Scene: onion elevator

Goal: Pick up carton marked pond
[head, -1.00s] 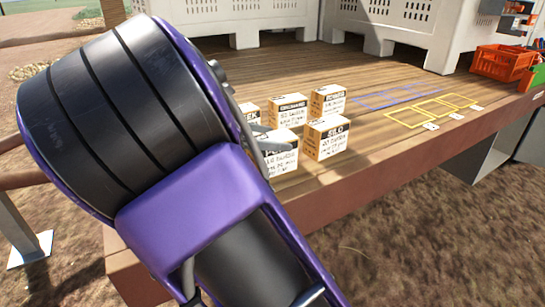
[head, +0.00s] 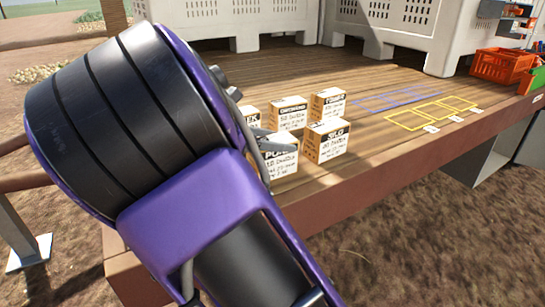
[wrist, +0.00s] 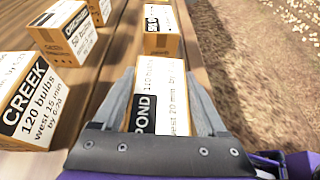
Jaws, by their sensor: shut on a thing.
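The carton marked POND (wrist: 163,95) is a tan box with a white label and a black name band, and stands between my fingers in the wrist view. In the head view it (head: 282,160) stands at the front of the carton group on the wooden deck, partly hidden by my arm. My gripper (wrist: 160,78) is shut on it, one grey finger along each side. The gripper (head: 274,142) shows only partly in the head view. I cannot tell any gap beneath the carton.
The CREEK carton (wrist: 30,100) stands to the left in the wrist view. The SILO carton (head: 327,142) is to the right in the head view, with ORCHARD (head: 289,114) and another carton (head: 327,103) behind. Blue and yellow outlines (head: 432,111) lie farther right, near an orange crate (head: 503,66). The deck edge is close.

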